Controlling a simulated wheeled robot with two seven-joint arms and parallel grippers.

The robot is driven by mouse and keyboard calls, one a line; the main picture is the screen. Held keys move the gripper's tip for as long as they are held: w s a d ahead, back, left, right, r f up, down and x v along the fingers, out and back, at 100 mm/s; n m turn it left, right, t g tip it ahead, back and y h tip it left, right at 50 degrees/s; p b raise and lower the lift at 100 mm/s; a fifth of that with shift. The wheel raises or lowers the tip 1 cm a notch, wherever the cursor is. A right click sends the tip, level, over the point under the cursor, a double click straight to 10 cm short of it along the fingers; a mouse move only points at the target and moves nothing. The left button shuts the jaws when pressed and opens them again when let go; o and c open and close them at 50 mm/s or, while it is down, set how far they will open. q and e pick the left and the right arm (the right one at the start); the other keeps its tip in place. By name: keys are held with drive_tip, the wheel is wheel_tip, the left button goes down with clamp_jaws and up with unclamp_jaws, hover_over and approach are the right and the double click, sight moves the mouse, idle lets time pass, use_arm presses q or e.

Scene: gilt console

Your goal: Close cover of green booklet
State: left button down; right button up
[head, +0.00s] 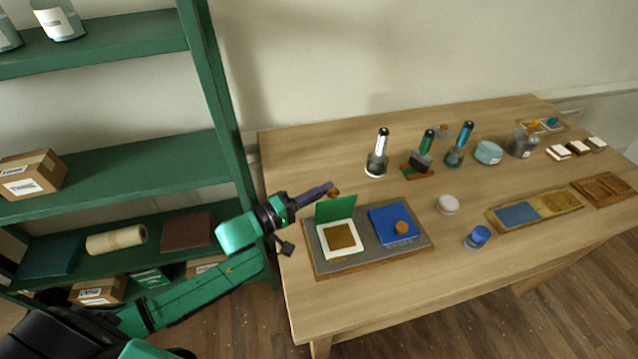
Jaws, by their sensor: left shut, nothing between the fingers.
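The green booklet (339,240) lies open on a grey board with a wooden edge (350,261) at the table's left front. Its green cover (336,208) stands raised at the back of the white page, which carries a brown-gold square. My left gripper (333,190) is shut and empty, just behind and above the raised cover's top edge. Whether it touches the cover I cannot tell. A small brown round shape shows at the fingertips. A blue booklet (386,218) lies closed on the same board, with a brown knob-like piece (401,227) on it. My right gripper is not in view.
Several upright tools in stands (377,157) are at the table's back. A green shelf (222,105) stands left.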

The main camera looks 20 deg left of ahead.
sight(348, 198)
use_arm(q)
drive_tip(key=s+m, duration=0.1)
drive_tip(key=s+d+m+h, duration=0.1)
drive_tip(key=m, duration=0.1)
drive_tip(key=shift+d+r+t, duration=0.1)
drive_tip(key=shift+r+t, duration=0.1)
drive_tip(key=shift+t, duration=0.1)
drive_tip(key=s+m, duration=0.1)
drive_tip(key=d+m+h, duration=0.1)
drive_tip(key=m, duration=0.1)
drive_tip(key=s+m, duration=0.1)
drive_tip(key=shift+s+d+f+m, duration=0.2)
drive_tip(key=shift+s+d+m, duration=0.1)
drive_tip(key=shift+d+m, duration=0.1)
drive_tip(key=shift+s+d+f, duration=0.4)
drive_tip(key=shift+s+d, duration=0.1)
drive_tip(key=shift+s, duration=0.3)
drive_tip(key=shift+p, duration=0.3)
